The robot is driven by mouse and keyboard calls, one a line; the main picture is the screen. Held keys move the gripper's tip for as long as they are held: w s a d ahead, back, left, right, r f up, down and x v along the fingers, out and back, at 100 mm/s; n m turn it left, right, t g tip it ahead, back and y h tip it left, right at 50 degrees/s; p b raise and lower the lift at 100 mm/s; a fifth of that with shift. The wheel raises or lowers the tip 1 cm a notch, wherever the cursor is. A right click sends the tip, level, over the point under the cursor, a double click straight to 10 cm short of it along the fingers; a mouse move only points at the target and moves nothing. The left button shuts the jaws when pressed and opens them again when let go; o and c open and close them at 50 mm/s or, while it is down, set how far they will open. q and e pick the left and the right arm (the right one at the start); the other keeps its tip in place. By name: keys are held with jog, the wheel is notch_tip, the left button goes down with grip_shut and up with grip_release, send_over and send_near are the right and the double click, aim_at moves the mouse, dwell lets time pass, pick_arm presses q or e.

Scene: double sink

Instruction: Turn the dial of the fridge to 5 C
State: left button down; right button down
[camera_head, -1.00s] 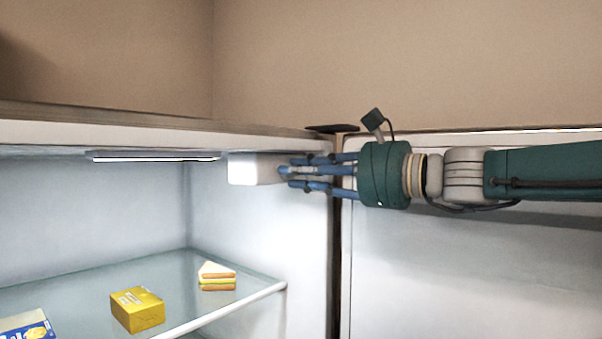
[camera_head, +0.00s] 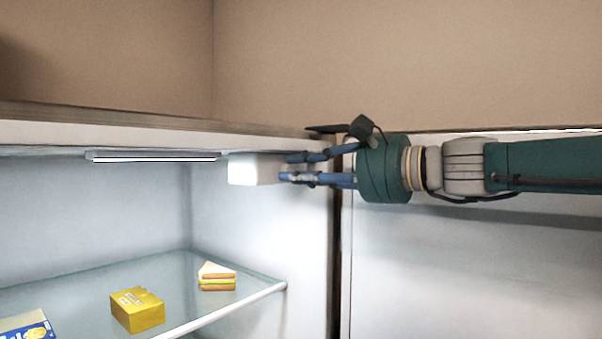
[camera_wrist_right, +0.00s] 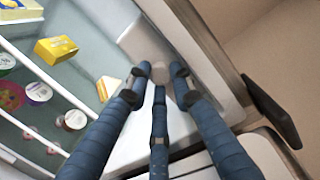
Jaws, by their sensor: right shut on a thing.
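The fridge stands open, with a white dial housing (camera_head: 255,169) under its ceiling at the right side wall. My right gripper (camera_head: 290,169) reaches in from the right, its blue fingers at the right face of the housing. In the right wrist view the fingers of my right gripper (camera_wrist_right: 160,75) close around a small pale round dial (camera_wrist_right: 153,73) on the housing (camera_wrist_right: 140,38). The dial's markings and pointer cannot be read; the fingers partly hide it. My left gripper is not in view.
A glass shelf (camera_head: 215,317) below holds a yellow box (camera_head: 137,310), a sandwich (camera_head: 217,276) and a blue-white package (camera_head: 28,327). A light strip (camera_head: 150,157) is on the fridge ceiling. The open door (camera_head: 450,270) is at the right, behind my arm.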

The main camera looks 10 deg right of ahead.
jog(key=n, duration=0.5)
jog(key=shift+n+h, duration=0.3)
dwell(0.4)
jog(key=c, duration=1.8)
grip_release()
jog(key=shift+s, duration=0.1)
jog(key=v, duration=1.1)
jog(key=shift+s+d, duration=0.25)
jog(key=shift+s, duration=0.1)
